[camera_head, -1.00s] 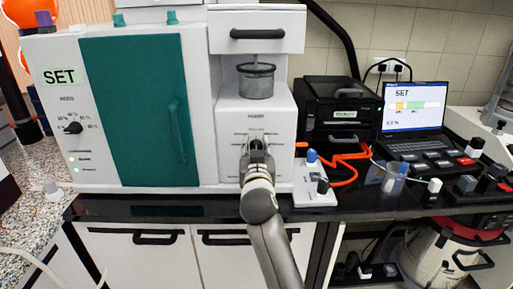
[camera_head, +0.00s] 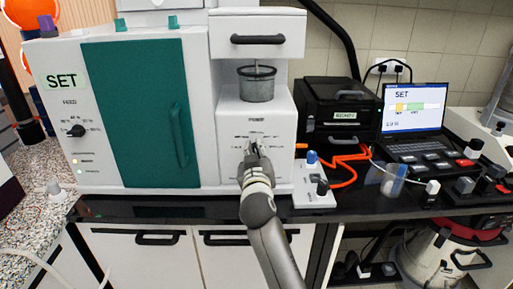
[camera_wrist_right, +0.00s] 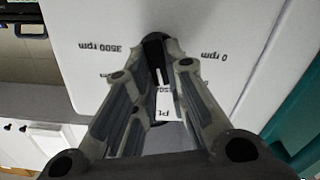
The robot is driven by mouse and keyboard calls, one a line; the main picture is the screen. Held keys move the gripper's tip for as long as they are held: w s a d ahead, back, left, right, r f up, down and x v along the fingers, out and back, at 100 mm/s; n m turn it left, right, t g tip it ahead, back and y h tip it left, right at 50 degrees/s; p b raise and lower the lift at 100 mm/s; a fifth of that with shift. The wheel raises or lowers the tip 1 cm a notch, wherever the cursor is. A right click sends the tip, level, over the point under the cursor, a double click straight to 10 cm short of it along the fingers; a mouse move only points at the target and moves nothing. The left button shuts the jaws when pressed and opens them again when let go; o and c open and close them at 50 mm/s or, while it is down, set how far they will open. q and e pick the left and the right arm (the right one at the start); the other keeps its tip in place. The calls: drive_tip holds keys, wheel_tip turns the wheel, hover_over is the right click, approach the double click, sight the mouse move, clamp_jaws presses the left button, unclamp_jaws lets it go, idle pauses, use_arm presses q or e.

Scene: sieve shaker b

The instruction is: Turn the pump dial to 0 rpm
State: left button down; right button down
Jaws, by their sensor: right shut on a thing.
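The white pump unit (camera_head: 227,135) stands at the right of the machine, with printed labels on its front. My right gripper (camera_head: 252,147) is at this front and covers the pump dial in the head view. In the right wrist view the black pump dial (camera_wrist_right: 154,42) shows between the tips of my right gripper (camera_wrist_right: 156,52), which is shut on it. The panel appears upside down there, with "3500 rpm" (camera_wrist_right: 97,48) left of the dial and "0 rpm" (camera_wrist_right: 214,56) right of it. The dial's exact setting is unclear. My left gripper is out of view.
A grey-green cup (camera_head: 257,84) sits above the pump panel. The feed dial (camera_head: 76,131) is at the far left, beside the green door (camera_head: 140,110).

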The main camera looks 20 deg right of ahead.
drive_tip(key=n+p, duration=0.2)
drive_tip(key=n, duration=0.1)
drive_tip(key=shift+a+n, duration=0.15)
drive_tip(key=shift+n, duration=0.25)
drive_tip(key=shift+w+a+f+n+p, duration=0.15)
drive_tip(key=shift+n+p, duration=0.75)
drive_tip(key=shift+n, duration=0.85)
drive_tip(key=shift+s+d+f+n+p, duration=0.1)
drive_tip(key=shift+n+p, duration=0.8)
drive_tip(key=shift+n, duration=0.9)
drive_tip(key=shift+w+a+f+n+p, duration=0.15)
drive_tip(key=shift+n+p, duration=0.75)
drive_tip(key=shift+n, duration=0.85)
drive_tip(key=c, duration=1.5)
unclamp_jaws()
drive_tip(key=shift+s, duration=0.1)
drive_tip(key=shift+o, duration=0.2)
drive_tip(key=shift+f, duration=0.1)
drive_tip(key=shift+f, duration=0.1)
